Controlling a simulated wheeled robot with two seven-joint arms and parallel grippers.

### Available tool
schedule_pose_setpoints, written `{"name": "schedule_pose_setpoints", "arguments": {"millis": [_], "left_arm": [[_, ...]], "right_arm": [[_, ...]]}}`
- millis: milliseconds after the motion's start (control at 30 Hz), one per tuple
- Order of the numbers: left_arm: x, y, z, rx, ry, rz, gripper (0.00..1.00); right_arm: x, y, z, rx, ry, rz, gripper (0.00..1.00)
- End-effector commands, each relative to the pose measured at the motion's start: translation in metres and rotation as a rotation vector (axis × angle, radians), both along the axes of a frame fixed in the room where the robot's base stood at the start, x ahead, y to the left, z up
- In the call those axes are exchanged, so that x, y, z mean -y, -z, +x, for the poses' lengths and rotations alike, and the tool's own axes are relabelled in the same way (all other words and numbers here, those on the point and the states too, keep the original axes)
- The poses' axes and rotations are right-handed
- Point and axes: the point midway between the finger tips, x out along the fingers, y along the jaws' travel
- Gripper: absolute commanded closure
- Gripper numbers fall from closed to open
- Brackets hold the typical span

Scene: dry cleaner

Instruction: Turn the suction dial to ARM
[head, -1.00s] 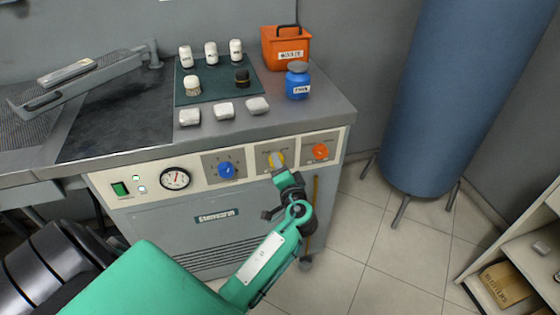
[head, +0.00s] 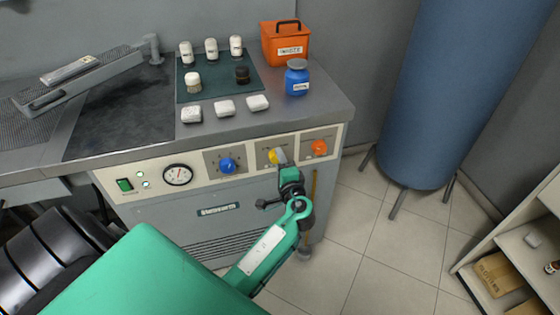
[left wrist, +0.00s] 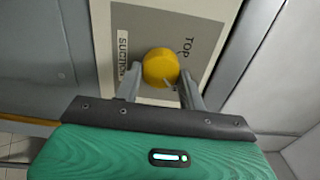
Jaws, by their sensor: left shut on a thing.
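The yellow suction dial (head: 272,157) sits on the machine's front panel, between the blue dial (head: 228,166) and the orange dial (head: 319,148). My left gripper (head: 280,156) is at the yellow dial, its fingers partly covering the dial's right side. In the left wrist view, the dial (left wrist: 160,67) lies between the two grey fingers (left wrist: 160,84), which are shut on it. The panel plate there (left wrist: 200,40) shows the words "SUCTION" and "TOP". No ARM mark can be read. My right gripper is not in view.
A pressure gauge (head: 177,175) and green switch (head: 125,185) are further left on the panel. An orange box (head: 285,48) and blue jar (head: 297,80) stand on the worktop above. A blue cylinder (head: 430,90) stands right, with open floor between.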

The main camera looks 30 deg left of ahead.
Motion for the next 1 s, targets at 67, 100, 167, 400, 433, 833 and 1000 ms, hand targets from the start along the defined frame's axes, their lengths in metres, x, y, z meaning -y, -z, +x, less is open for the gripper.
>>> {"name": "schedule_pose_setpoints", "arguments": {"millis": [67, 100, 167, 400, 433, 833, 1000], "left_arm": [[0.001, 0.000, 0.000, -0.001, 0.002, 0.001, 0.82], [0.001, 0.000, 0.000, -0.001, 0.002, 0.001, 0.82], [0.001, 0.000, 0.000, -0.001, 0.002, 0.001, 0.82], [0.000, 0.000, 0.000, 0.000, 0.001, 0.000, 0.39], [0.000, 0.000, 0.000, 0.000, 0.001, 0.000, 0.39], [0.017, 0.002, -0.013, 0.000, 0.003, -0.001, 0.39], [0.045, 0.003, -0.038, -0.002, 0.003, -0.004, 0.39]], "right_arm": [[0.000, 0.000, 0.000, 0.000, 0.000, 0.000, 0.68], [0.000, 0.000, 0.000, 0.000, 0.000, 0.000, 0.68], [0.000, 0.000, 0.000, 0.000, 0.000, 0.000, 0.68], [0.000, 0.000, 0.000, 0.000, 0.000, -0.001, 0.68], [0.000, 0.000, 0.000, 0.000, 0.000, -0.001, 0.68], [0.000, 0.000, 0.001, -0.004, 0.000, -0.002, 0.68], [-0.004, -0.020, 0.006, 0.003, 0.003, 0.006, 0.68]]}}
